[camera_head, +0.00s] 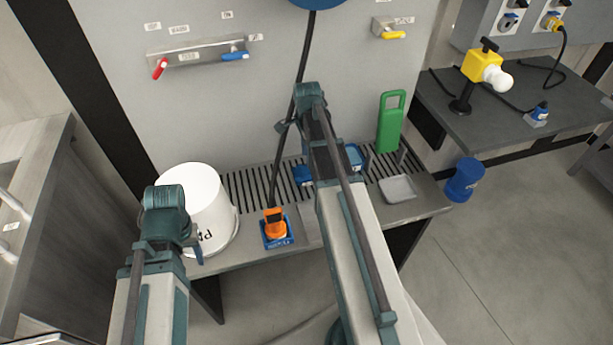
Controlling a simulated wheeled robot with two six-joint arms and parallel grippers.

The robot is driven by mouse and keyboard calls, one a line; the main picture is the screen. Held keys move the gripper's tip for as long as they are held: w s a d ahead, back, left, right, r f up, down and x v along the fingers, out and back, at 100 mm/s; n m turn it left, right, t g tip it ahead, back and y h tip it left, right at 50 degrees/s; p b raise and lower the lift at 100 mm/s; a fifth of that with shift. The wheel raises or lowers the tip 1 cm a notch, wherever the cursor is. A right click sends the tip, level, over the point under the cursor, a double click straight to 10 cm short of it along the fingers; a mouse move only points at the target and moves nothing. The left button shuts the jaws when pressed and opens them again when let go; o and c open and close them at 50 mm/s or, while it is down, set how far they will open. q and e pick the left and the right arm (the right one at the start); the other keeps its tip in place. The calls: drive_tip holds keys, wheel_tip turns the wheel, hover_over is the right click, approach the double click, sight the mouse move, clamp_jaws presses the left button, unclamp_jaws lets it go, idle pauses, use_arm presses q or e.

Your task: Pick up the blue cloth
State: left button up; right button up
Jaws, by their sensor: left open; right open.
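Blue patches show on both sides of my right forearm on the slatted bench top. One is to its left (303,174) and one to its right (355,157). My arm covers what lies between them, so I cannot tell whether either is the blue cloth. My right gripper (311,108) reaches over the bench toward the wall panel; its fingers are hard to make out, and nothing shows held in it. My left gripper (168,222) is at the left, in front of the white bucket (198,205). It is open, with no object visible in it.
An orange-handled item (275,225) sits on the bench between my arms. A blue cup (464,180) is beyond the right end. Valve handles are on the wall panel (200,100).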

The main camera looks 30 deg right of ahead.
sight(307, 170)
drive_tip(key=shift+w+f+b, duration=0.15)
drive_tip(key=shift+f+b, duration=2.5)
drive_tip(key=shift+r, duration=0.1)
clamp_jaws()
